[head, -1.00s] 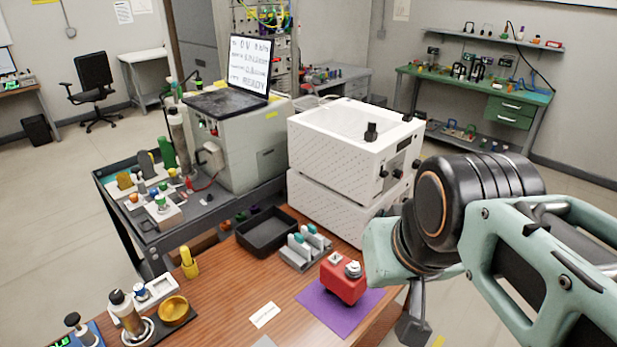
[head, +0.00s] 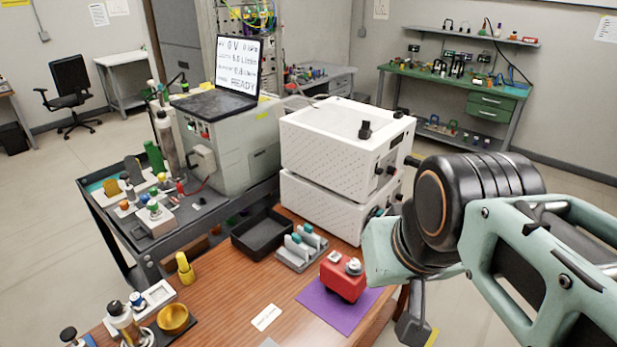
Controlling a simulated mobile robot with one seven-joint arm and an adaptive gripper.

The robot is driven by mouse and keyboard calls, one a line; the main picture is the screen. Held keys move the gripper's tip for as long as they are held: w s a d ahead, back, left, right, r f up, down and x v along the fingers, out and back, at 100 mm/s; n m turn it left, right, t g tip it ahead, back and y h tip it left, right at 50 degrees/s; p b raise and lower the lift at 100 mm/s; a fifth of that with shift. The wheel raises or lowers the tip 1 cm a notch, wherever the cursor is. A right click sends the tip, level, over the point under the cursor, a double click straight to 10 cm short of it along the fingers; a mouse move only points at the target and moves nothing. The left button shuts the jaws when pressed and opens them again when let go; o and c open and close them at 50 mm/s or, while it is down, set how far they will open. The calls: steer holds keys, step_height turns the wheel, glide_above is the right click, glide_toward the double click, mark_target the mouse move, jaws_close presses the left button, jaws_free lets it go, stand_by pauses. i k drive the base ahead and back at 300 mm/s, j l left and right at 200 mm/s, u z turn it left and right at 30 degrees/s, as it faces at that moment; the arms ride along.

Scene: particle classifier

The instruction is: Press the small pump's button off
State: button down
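A small red box-shaped device (head: 343,277), which looks like the small pump, sits on a purple mat (head: 318,308) at the right end of the wooden table. On its top are a white square part (head: 334,257) and a round grey-white knob or button (head: 354,266). Whether the button is pressed in is too small to tell. My gripper (head: 412,328) points down to the right of the red device, apart from it. Only a dark grey end piece shows below my wrist, so its fingers cannot be made out.
Behind the red device are a grey rack (head: 301,250), a black tray (head: 264,238) and two stacked white instruments (head: 335,200). A white card (head: 266,317) lies left of the mat. A yellow object (head: 185,268) and a gold bowl (head: 173,318) stand farther left. A dark cart (head: 120,225) adjoins the table.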

mark_target(334, 257)
steer(key=i+l+u, duration=0.15)
steer(key=l+u, duration=1.3)
steer(key=i+j, duration=0.05)
steer(key=j, duration=0.05)
